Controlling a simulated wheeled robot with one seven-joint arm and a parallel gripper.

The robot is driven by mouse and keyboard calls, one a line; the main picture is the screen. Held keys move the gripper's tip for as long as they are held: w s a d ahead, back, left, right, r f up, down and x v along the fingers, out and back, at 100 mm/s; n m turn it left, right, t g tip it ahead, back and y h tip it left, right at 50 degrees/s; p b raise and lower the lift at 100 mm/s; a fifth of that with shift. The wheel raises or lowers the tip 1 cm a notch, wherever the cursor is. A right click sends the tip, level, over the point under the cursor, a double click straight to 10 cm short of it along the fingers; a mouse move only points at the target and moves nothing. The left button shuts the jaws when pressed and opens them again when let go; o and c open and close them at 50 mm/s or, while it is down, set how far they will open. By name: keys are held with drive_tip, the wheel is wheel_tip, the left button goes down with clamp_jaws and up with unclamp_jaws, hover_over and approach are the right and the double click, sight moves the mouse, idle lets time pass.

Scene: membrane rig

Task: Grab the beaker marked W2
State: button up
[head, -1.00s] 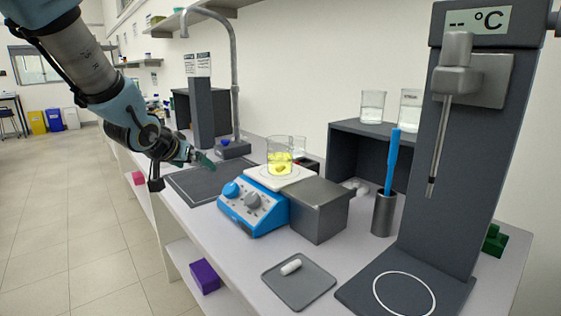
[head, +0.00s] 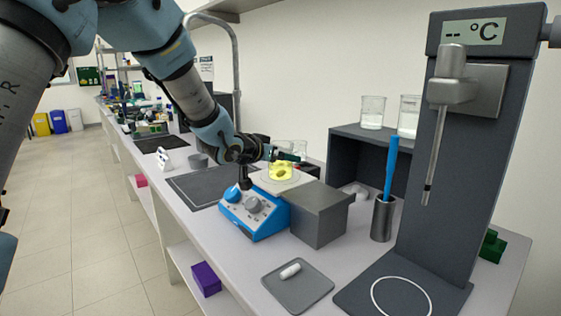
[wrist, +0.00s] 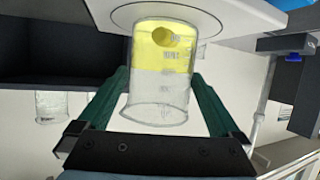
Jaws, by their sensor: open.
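A clear beaker with yellow liquid (head: 281,172) stands on the white top plate of the blue stirrer (head: 252,208). A dark round spot shows in its liquid. In the wrist view the same beaker (wrist: 160,95) sits between the two green fingers of my gripper (wrist: 160,76), which is open with a gap on each side. In the head view my gripper (head: 288,155) is at the beaker and partly covers it. Two more beakers with clear contents, the left one (head: 372,112) and the right one (head: 408,117), stand on the dark shelf. I cannot read a W2 mark on any beaker.
A grey block (head: 320,212) stands right beside the stirrer. A grey holder (head: 382,218) with a blue-handled tool and the tall thermometer stand (head: 430,190) are farther right. A small tray (head: 298,290) with a white capsule-shaped piece lies in front. Another clear beaker stands behind the stirrer.

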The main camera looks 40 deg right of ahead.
drive_tip(key=shift+p+x, duration=0.4)
drive_tip(key=shift+x, duration=1.2)
drive_tip(key=shift+a+f, duration=0.1)
drive_tip(key=shift+f, duration=0.05)
drive_tip(key=c, duration=1.4)
